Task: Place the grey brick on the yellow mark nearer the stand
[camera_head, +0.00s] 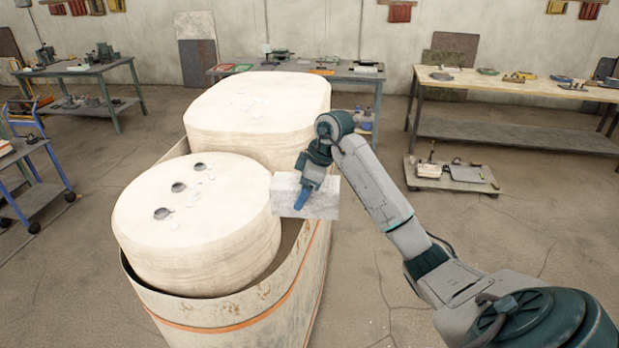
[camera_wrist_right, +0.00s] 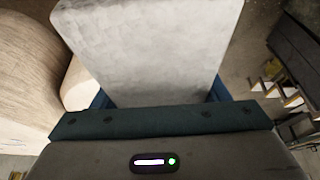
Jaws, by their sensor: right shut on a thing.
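The grey brick (camera_head: 325,199) is held in my right gripper (camera_head: 304,194), just right of the front cream block in the head view. It is above the tub's right rim; I cannot tell whether it touches the block. In the right wrist view the brick (camera_wrist_right: 150,45) fills the upper middle, with the blue jaws (camera_wrist_right: 160,100) on both sides of it. I see no yellow mark, and nothing I can name for sure as the stand. My left gripper is not in view.
A large tub (camera_head: 297,290) with an orange stripe holds a front cream block (camera_head: 190,235) with dark holes in its top and a rear cream block (camera_head: 262,105). Workbenches (camera_head: 520,85) line the back wall. A low trolley (camera_head: 450,176) stands at right. Floor between is clear.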

